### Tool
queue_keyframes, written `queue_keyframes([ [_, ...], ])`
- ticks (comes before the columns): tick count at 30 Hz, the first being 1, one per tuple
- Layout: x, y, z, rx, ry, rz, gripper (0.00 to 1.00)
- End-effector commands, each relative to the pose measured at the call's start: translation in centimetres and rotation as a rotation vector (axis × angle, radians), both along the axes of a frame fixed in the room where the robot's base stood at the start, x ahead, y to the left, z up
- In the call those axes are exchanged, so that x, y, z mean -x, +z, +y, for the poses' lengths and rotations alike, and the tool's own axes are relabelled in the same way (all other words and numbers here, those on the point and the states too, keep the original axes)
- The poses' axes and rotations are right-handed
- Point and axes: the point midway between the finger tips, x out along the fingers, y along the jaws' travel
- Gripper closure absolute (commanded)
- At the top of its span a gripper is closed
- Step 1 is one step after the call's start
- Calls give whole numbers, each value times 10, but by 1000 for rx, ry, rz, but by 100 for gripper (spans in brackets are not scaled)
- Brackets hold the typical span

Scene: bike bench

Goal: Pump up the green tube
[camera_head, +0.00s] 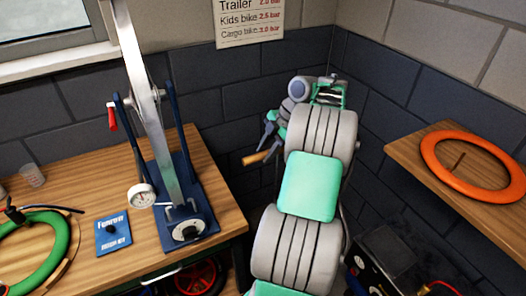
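The green tube (47,246) lies on the left bench, cut off by the left picture edge. A thin dark hose or cord end lies across its top. A floor-type pump (184,205) with a blue base, blue uprights and a long silver lever stands on the bench, right of the tube. A round white gauge (141,196) sits at its left, and a red grip (112,118) is higher up. My gripper (268,136) is beyond the bench's right edge, apart from tube and pump. An orange-brown stick-like piece shows just below it; I cannot tell if it is held.
A blue kit box (113,233) lies between tube and pump; a clear cup (33,175) stands behind. An orange ring-shaped tube (472,165) lies on the right shelf (410,150). A wall sign (249,18) lists pressures. A dark machine (385,255) stands low right; a red wheel (200,278) is under the bench.

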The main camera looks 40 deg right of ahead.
Motion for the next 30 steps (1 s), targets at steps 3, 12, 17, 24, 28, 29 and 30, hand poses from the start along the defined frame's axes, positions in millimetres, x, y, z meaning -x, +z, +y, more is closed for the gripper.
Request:
queue_keyframes([
  [3, 0, 0, 0, 0, 0, -1, 56],
  [12, 0, 3, -1, 1, -2, -2, 54],
  [17, 7, 27, -9, 4, -2, -4, 54],
  [24, 21, 67, -20, 2, -3, -3, 54],
  [28, 23, 71, -22, 2, -2, -2, 54],
  [29, 23, 70, -22, 2, -2, -2, 54],
  [30, 23, 70, -22, 2, -2, -2, 54],
])
